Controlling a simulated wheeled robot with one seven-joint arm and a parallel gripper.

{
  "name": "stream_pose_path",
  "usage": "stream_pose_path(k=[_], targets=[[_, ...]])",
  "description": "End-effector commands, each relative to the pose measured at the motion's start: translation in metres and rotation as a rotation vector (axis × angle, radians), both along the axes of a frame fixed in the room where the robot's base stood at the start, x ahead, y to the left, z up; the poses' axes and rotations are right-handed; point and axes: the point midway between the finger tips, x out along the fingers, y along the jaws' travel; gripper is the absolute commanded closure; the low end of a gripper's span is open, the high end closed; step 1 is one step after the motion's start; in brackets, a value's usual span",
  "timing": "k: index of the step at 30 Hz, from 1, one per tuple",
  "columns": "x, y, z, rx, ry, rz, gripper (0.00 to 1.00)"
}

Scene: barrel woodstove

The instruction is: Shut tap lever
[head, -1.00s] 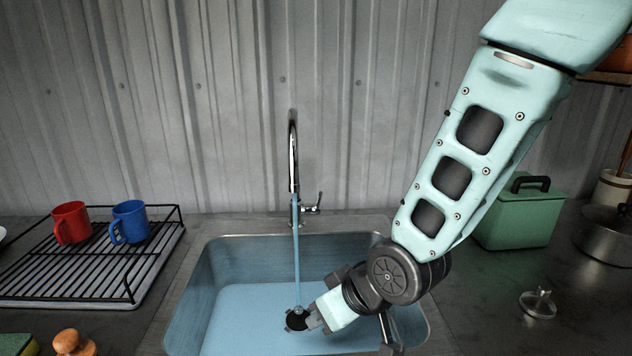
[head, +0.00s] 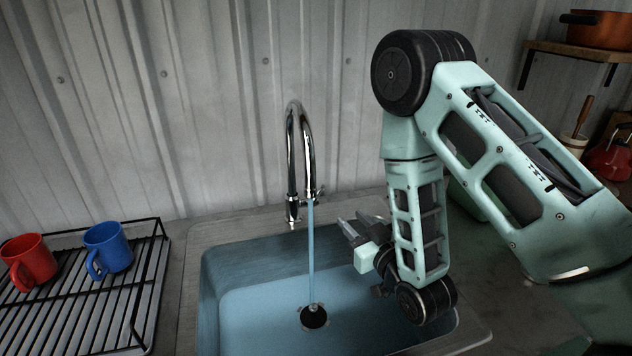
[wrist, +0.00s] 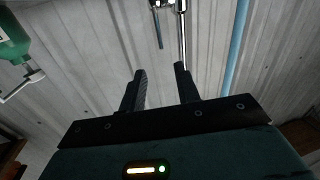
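The chrome tap (head: 300,150) stands at the back edge of the sink, and a blue stream of water runs from its spout. Its small lever (head: 319,192) is on the right side of the tap base, partly overlapped by the spout and stream. My gripper (head: 350,224) is over the back right of the sink, right of the tap and apart from it, fingers pointing up and left. In the wrist view, my gripper (wrist: 160,72) is open and empty, with the lever (wrist: 157,28) beyond the fingertips and the tap (wrist: 182,25) beside it.
The sink (head: 225,257) holds water, with a dark drain (head: 313,316). A red mug (head: 30,262) and a blue mug (head: 108,247) stand on a black rack (head: 90,310) at left. The corrugated wall (head: 200,110) is close behind the tap.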

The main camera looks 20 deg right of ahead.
Motion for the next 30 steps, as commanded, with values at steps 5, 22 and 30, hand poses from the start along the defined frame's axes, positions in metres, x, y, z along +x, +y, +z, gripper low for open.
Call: stream_pose_path(k=[5, 22, 30], targets=[[0.025, 0.005, 0.001, 0.001, -0.007, 0.000, 0.68], [0.138, 0.028, 0.004, 0.001, -0.002, 0.000, 0.68], [0.164, 0.033, 0.001, 0.001, 0.001, 0.001, 0.68]])
